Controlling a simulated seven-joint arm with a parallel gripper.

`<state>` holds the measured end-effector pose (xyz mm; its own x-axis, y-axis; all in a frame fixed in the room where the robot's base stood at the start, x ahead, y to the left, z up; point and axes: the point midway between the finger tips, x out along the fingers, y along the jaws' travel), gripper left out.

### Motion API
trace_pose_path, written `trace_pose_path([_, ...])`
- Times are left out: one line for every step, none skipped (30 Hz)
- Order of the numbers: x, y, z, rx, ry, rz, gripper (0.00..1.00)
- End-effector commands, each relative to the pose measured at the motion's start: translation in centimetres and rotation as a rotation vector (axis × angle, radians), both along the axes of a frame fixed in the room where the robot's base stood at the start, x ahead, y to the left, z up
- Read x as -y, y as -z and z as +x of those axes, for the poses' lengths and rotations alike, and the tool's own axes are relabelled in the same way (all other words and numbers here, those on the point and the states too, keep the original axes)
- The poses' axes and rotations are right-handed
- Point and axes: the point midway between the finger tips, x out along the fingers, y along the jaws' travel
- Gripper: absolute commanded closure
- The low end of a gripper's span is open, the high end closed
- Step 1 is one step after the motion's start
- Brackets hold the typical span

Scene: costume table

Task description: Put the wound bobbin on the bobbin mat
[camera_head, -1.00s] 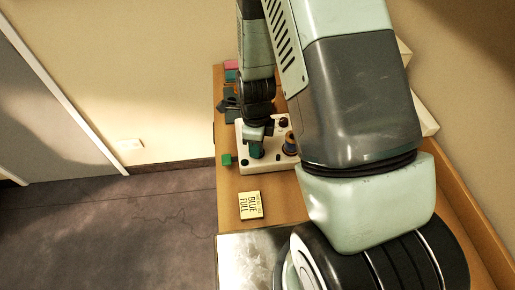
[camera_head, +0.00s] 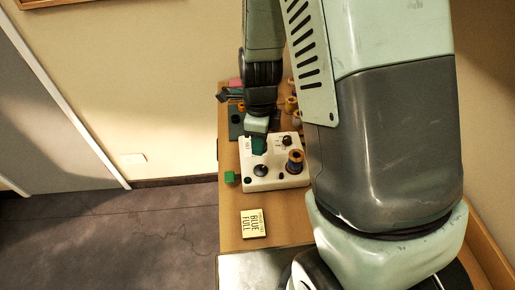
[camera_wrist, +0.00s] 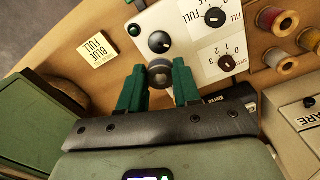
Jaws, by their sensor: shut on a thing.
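My gripper (camera_head: 259,146) hangs over the back left part of the cream winder box (camera_head: 273,180). In the wrist view its green fingers (camera_wrist: 159,85) are shut on a small dark round thing (camera_wrist: 160,75), which looks like the wound bobbin; the hand hides it in the head view. A dark flat mat (camera_head: 234,126), probably the bobbin mat, lies behind the winder, partly hidden by my arm. In the wrist view a dark slab with pale lettering (camera_wrist: 236,98) shows partly behind the gripper.
Several thread spools (camera_wrist: 284,60) stand at the right. Bare wood shows around the card.

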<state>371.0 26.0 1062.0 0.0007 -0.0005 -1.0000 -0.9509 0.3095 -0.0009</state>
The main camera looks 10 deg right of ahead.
Motion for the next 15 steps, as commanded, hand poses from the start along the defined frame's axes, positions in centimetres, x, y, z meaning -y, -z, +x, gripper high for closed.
trace_pose_path([-0.1, -0.4, 0.4, 0.002, -0.001, 0.000, 0.96])
trace_pose_path([-0.1, -0.6, 0.8, 0.002, 0.000, 0.000, 0.96])
trace_pose_path([-0.2, -0.6, 1.5, 0.001, 0.002, 0.001, 0.96])
trace_pose_path([-0.3, -0.6, 2.2, 0.002, 0.004, 0.000, 0.96])
trace_pose_path([-0.3, -0.5, 3.0, 0.001, 0.005, 0.000, 0.96])
trace_pose_path([-0.5, -0.3, 4.3, 0.001, 0.008, 0.000, 0.96])
trace_pose_path([-0.6, 0.0, 5.3, 0.000, 0.009, -0.001, 0.96])
trace_pose_path([-0.7, 0.2, 6.5, 0.001, 0.010, -0.001, 0.96])
trace_pose_path([-0.9, 0.6, 8.0, 0.001, 0.011, -0.001, 0.96])
trace_pose_path([-1.0, 0.8, 9.1, 0.001, 0.012, -0.001, 0.96])
trace_pose_path([-1.2, 1.1, 10.3, 0.001, 0.013, -0.001, 0.96])
trace_pose_path([-1.3, 1.5, 11.7, 0.001, 0.014, -0.001, 0.96])
trace_pose_path([-1.5, 1.7, 12.6, -0.001, 0.014, -0.002, 0.96])
trace_pose_path([-1.6, 2.0, 13.6, -0.001, 0.013, -0.002, 0.96])
trace_pose_path([-1.8, 2.3, 14.7, -0.001, 0.012, -0.002, 0.96])
